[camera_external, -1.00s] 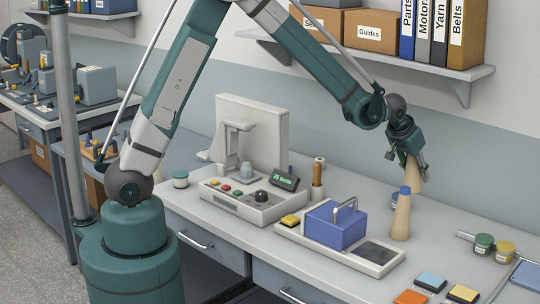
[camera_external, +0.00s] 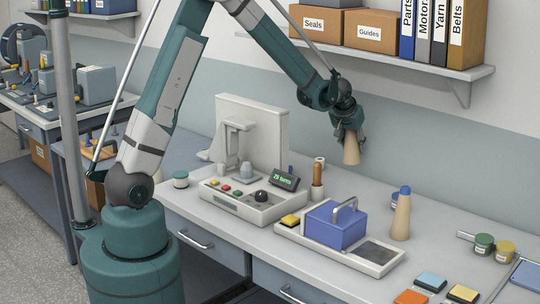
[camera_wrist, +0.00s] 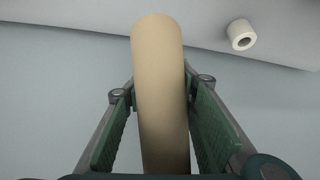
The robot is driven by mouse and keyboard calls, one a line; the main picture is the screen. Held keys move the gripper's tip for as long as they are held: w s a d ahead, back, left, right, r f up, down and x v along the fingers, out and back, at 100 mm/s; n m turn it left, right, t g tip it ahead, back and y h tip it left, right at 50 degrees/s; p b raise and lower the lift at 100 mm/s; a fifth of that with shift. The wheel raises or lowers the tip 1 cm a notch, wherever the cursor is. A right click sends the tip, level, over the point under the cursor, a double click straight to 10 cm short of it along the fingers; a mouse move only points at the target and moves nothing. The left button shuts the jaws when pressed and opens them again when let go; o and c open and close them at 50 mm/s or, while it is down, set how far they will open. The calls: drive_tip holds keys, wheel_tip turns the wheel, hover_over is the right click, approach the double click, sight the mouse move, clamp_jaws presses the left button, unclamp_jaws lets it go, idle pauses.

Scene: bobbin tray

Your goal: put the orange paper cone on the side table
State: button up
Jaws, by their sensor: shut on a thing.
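My gripper (camera_external: 349,132) is shut on a tan paper cone (camera_external: 351,149), held in the air over the back of the bench. The cone's wide end hangs down; its tip is hidden in the gripper, so I see no orange. In the wrist view the cone (camera_wrist: 160,85) stands between the green fingers. Another tan cone (camera_external: 401,218) with a blue tip stands upright on the bench to the right. A grey-blue table top (camera_external: 187,147) shows at the left beyond the bench, partly behind my arm; I cannot tell for sure that it is the side table.
The shelf (camera_external: 430,72) overhangs behind.

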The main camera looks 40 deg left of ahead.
drive_tip(key=s+a+f+n+g+y+b, duration=0.1)
drive_tip(key=s+a+n, duration=0.2)
drive_tip(key=a, duration=1.7)
drive_tip(key=s+a+f+n+y, duration=0.15)
drive_tip(key=s+a, duration=0.25)
drive_tip(key=a, duration=1.6)
drive_tip(key=s+a+n+g, duration=0.1)
drive_tip(key=s+a+n, duration=0.1)
drive_tip(key=s+a, duration=0.5)
drive_tip(key=s+a+f+n+g+y+b, duration=0.1)
drive_tip(key=s+a+n, duration=0.1)
drive_tip(key=s+a, duration=0.6)
drive_tip(key=s+a+f+n+g+y+b, duration=0.1)
drive_tip(key=s+a, duration=0.6)
drive_tip(key=a, duration=1)
drive_tip(key=shift+s+n, duration=0.15)
drive_tip(key=shift+n, duration=0.4)
drive_tip(key=shift+f, duration=0.1)
drive_tip(key=shift+f+b, duration=0.6)
drive_tip(key=shift+f, duration=2.55)
drive_tip(key=shift+c, duration=0.2)
drive_tip(key=shift+f+b, duration=0.3)
drive_tip(key=shift+f, duration=1.6)
